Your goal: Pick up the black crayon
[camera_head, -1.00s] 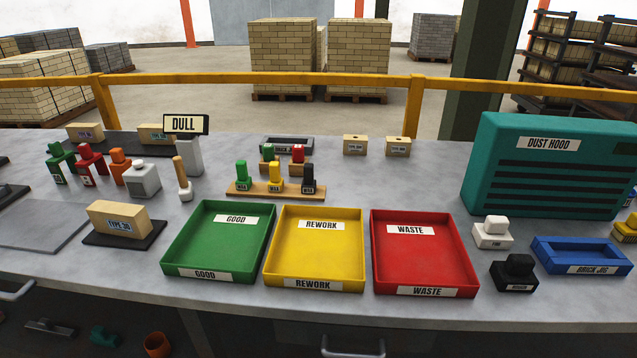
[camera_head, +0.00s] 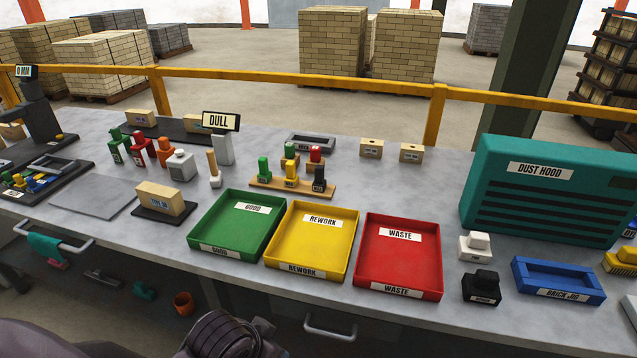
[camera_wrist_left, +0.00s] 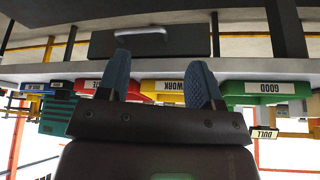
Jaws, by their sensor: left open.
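The black crayon (camera_head: 319,180) stands upright at the right end of a wooden rack (camera_head: 277,186), beside a yellow crayon (camera_head: 291,173) and a green crayon (camera_head: 264,168). The rack sits on the bench behind the yellow tray. My left gripper (camera_wrist_left: 162,82) shows in the left wrist view with its two blue fingers apart and nothing between them. That view is upside down and shows the bench front and trays beyond the fingers. The crayon cannot be made out there. My right gripper is in neither view.
Green (camera_head: 193,231), yellow (camera_head: 274,258) and red (camera_head: 393,289) trays line the bench's front. A DULL sign (camera_head: 221,121) stands left of the rack; a teal dust hood (camera_head: 500,190) stands right.

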